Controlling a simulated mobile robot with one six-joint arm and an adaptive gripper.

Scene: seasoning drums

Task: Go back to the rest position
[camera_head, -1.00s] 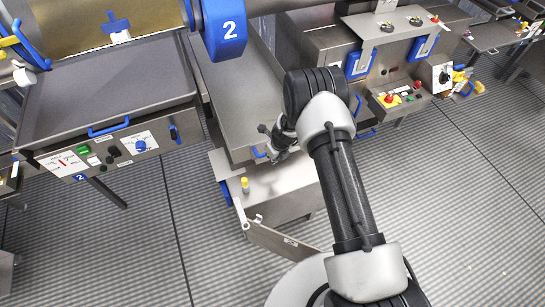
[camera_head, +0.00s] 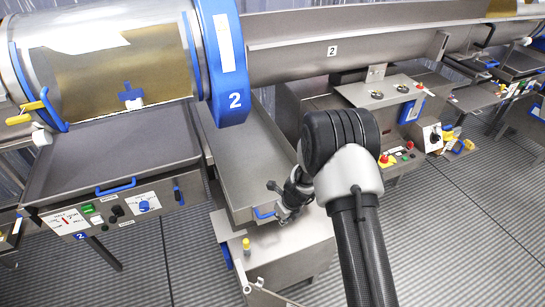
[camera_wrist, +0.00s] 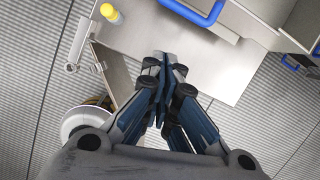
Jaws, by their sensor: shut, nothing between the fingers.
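My gripper (camera_head: 284,212) shows small in the head view, partly hidden behind my wrist and arm. It is near the front end of the steel trough, by a blue handle (camera_head: 264,213). In the wrist view my gripper (camera_wrist: 165,62) is shut, its blue-grey fingers together with nothing between them. The fingers point over a bare steel surface (camera_wrist: 210,60) and appear apart from it.
A drum marked 2 (camera_head: 110,60) with a blue ring stands at upper left, above a tray with a control panel (camera_head: 115,210). A yellow-topped post (camera_head: 246,245) is on the steel cabinet (camera_head: 290,250). Ribbed floor (camera_head: 450,230) is open at right.

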